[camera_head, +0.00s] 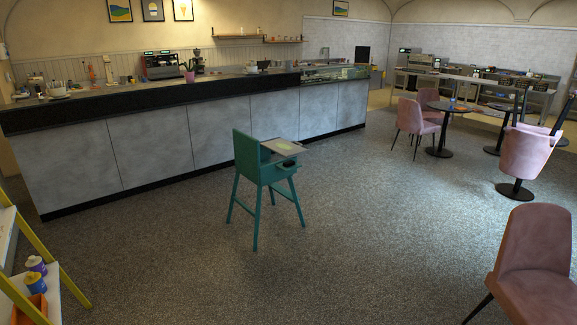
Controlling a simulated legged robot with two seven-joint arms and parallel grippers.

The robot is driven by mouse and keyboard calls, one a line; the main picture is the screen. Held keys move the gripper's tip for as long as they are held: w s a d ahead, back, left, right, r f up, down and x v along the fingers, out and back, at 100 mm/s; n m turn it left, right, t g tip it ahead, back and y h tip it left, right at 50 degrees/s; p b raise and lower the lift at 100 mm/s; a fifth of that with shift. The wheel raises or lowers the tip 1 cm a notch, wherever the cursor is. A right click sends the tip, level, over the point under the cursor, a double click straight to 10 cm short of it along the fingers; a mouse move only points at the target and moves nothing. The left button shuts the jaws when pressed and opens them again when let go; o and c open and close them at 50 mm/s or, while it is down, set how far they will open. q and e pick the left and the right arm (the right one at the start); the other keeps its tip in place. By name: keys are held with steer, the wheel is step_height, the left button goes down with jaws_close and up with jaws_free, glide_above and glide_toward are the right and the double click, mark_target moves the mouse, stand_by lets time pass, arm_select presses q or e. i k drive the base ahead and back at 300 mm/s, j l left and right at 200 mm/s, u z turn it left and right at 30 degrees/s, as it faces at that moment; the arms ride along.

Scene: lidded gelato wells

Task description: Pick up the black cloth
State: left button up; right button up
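A small dark item (289,163) is on the green high chair (265,165), just below its grey tray (284,147). It may be the black cloth, but it is too small to tell. The high chair stands alone on the floor in the middle of the view, in front of the counter. Neither of my grippers is in view.
A long counter (160,140) with a black top runs along the back left. A yellow-framed shelf (40,285) with cans stands at the lower left. A pink chair (535,260) is at the lower right; tables and more chairs are behind it. Floor around the high chair is clear.

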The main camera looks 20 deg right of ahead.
mark_target(291, 162)
steer(key=z, duration=1.3)
steer(key=i+l+z, duration=0.1)
steer(key=i+z, duration=0.35)
steer(key=i, duration=4.5)
steer(key=i+l+u, duration=0.15)
steer(key=i+u, duration=0.25)
steer(key=i, duration=0.25)
steer(key=i+l+u, duration=0.35)
steer(key=i, duration=0.25)
steer(key=i+l+u, duration=0.4)
steer(key=i+l, duration=0.15)
steer(key=u, duration=1.65)
steer(key=z, duration=0.4)
steer(key=i+j+z, duration=0.2)
steer(key=j+z, duration=0.3)
steer(key=i+j+z, duration=0.15)
steer(key=j+z, duration=0.8)
steer(key=j, duration=0.15)
